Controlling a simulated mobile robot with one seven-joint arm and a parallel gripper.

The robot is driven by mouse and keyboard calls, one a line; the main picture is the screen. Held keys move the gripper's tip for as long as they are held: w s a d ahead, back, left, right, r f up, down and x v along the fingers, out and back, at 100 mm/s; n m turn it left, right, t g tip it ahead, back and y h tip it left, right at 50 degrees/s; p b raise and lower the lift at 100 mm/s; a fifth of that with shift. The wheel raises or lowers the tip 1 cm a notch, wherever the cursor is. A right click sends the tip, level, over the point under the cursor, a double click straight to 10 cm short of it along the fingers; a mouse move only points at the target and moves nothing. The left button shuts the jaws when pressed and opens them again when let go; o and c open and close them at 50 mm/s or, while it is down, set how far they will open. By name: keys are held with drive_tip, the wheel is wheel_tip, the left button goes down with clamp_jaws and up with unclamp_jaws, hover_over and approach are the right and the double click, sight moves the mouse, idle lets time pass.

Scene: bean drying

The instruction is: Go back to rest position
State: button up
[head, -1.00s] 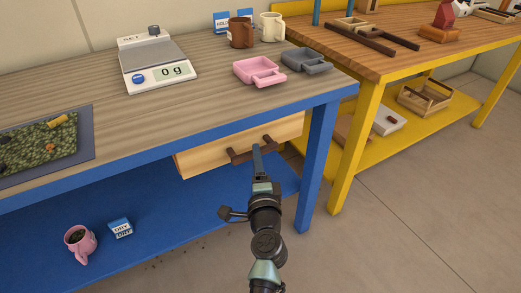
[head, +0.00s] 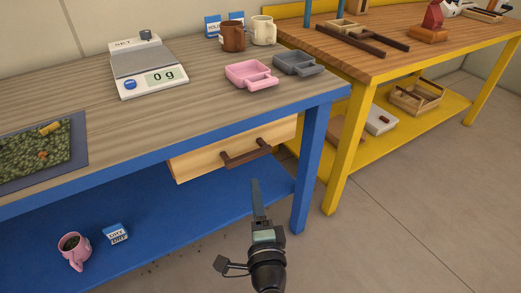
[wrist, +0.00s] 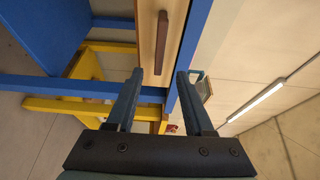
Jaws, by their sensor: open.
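My gripper (head: 257,205) is in front of the blue workbench, a little below and in front of the wooden drawer. In the wrist view my gripper (wrist: 160,85) shows two fingers spread apart with nothing between them. The drawer (head: 215,155) under the bench top is light wood with a dark brown handle (head: 246,153). The handle also shows in the wrist view (wrist: 161,35), beyond the fingers and apart from them. The drawer front stands out a little from under the bench top.
On the blue bench (head: 150,128) stand a scale (head: 148,68) reading 0 g, a pink tray (head: 249,75), a grey tray (head: 297,63) and mugs. A pink mug (head: 75,250) and a small card (head: 116,234) are on the lower shelf. A yellow table (head: 345,140) stands right. Floor (head: 410,220) is clear.

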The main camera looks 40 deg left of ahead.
drive_tip(key=w+d+r+n+t+h, duration=0.1)
drive_tip(key=w+d+r+n+t, duration=0.15)
drive_tip(key=r, duration=0.65)
drive_tip(key=w+d+r+n+t, duration=0.2)
drive_tip(key=d+r+n, duration=0.15)
drive_tip(key=r, duration=0.45)
drive_tip(key=w+d+r+n+t+h, duration=0.15)
drive_tip(key=d+r, duration=0.25)
drive_tip(key=r, duration=0.5)
drive_tip(key=s+d+r+n+t+h, duration=0.1)
drive_tip(key=s+d+r+t+h, duration=0.4)
drive_tip(key=d+r, duration=0.5)
drive_tip(key=s+d+r+t+h, duration=0.4)
drive_tip(key=s+d+r+h, duration=0.15)
drive_tip(key=r, duration=0.85)
wheel_tip(320, 180, up, 26)
drive_tip(key=d+p, duration=0.1)
drive_tip(key=p, duration=2.3)
drive_tip(key=shift+s+d+f+p, duration=0.15)
drive_tip(key=shift+d+p, duration=0.2)
